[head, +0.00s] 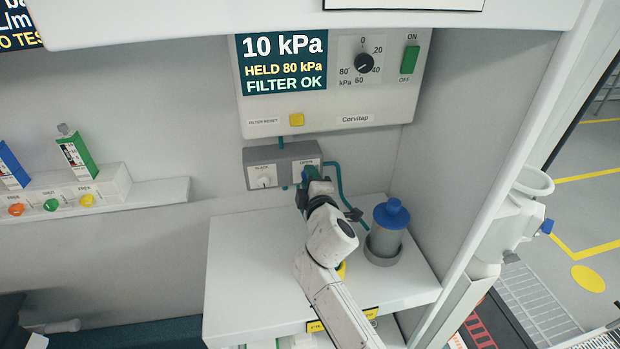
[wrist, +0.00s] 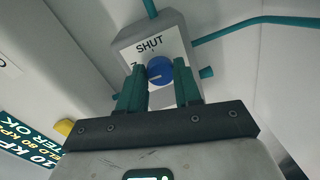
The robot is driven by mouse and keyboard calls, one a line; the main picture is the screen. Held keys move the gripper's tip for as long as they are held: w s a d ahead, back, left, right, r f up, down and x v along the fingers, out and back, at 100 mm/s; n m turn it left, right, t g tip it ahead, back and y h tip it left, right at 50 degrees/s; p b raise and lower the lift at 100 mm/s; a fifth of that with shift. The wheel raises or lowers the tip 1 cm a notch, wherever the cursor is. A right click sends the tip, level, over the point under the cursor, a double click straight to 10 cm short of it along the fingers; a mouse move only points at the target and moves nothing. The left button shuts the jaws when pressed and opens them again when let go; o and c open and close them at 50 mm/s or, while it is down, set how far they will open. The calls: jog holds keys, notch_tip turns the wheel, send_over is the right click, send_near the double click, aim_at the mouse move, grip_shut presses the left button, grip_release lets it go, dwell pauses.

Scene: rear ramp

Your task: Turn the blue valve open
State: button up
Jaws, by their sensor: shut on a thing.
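The blue valve (wrist: 159,71) is a round blue knob on a grey box with a white plate (wrist: 149,44), seen in the wrist view. The plate reads SHUT above the knob there; a small pale mark shows on the knob's lower left. My gripper (wrist: 160,88) has its teal fingers on either side of the knob, shut on it. In the head view my gripper (head: 304,182) is at the right part of the grey valve box (head: 291,153), under a label that seems to read OPEN. It hides the knob there.
Left of it on the box is a white knob (head: 264,181). Above hangs the control panel (head: 345,105), its screen (head: 284,62) reading 10 kPa, HELD 80 kPa, FILTER OK. A blue-capped canister (head: 387,228) stands right of my arm on the white shelf (head: 245,265); the shelf's left part is bare.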

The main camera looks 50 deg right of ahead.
jog(key=shift+a+n, duration=0.1)
jog(key=shift+n, duration=0.2)
jog(key=o, duration=1)
jog(key=shift+o, duration=0.2)
jog(key=f+b+v, duration=0.1)
jog(key=v, duration=0.9)
jog(key=shift+s+a+r, duration=0.25)
jog(key=shift+r, duration=0.25)
